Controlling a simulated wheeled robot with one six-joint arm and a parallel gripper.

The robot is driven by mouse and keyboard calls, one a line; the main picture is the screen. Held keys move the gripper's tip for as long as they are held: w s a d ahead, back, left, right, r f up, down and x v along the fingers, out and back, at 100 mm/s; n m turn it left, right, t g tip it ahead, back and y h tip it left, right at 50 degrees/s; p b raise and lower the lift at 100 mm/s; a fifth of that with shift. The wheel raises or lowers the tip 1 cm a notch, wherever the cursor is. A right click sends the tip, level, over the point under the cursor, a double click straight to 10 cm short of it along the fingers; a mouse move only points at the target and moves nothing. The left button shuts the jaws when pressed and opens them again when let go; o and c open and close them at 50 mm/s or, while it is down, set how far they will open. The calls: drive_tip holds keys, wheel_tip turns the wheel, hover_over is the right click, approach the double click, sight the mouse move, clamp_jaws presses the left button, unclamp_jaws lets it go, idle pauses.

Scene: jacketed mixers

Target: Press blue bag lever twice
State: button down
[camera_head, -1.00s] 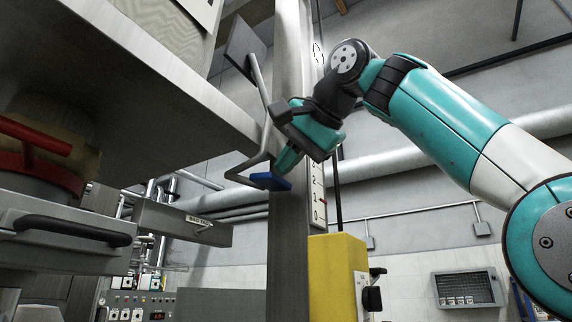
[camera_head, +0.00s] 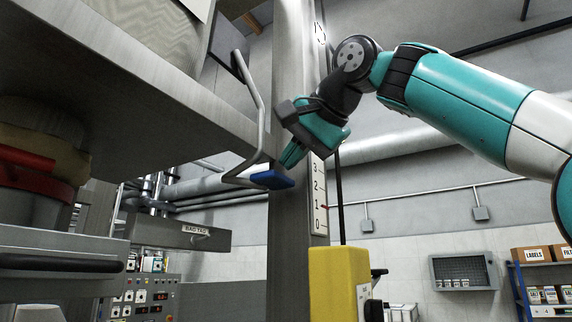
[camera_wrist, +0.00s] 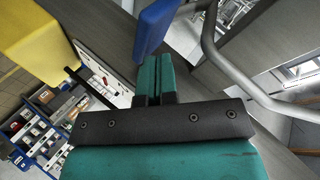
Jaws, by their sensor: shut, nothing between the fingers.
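The blue bag lever is a grey bent rod (camera_head: 259,100) that ends in a flat blue pad (camera_head: 271,179). It hangs beside a grey upright post, near the edge of a large metal housing. My gripper (camera_head: 287,163) is shut and empty, with its teal fingers pointing down and left just above the blue pad. In the wrist view the shut fingertips (camera_wrist: 154,62) lie close to the blue pad (camera_wrist: 153,27), and the rod (camera_wrist: 235,75) runs to the right. I cannot tell whether the fingertips touch the pad.
The metal housing (camera_head: 120,85) overhangs on the left. The grey post (camera_head: 288,235) with a number scale (camera_head: 319,195) stands behind the pad. A yellow box (camera_head: 338,280) sits low beside the post. A shelf with boxes (camera_head: 540,285) stands far right.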

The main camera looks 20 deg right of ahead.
drive_tip(key=shift+m+t+h, duration=0.4)
drive_tip(key=shift+m+t, duration=0.1)
drive_tip(key=shift+m, duration=0.2)
drive_tip(key=r, duration=0.1)
drive_tip(key=w+d+r+p, duration=0.2)
drive_tip(key=shift+d+r, duration=0.15)
drive_tip(key=shift+r, duration=0.2)
drive_tip(key=shift+r, duration=0.1)
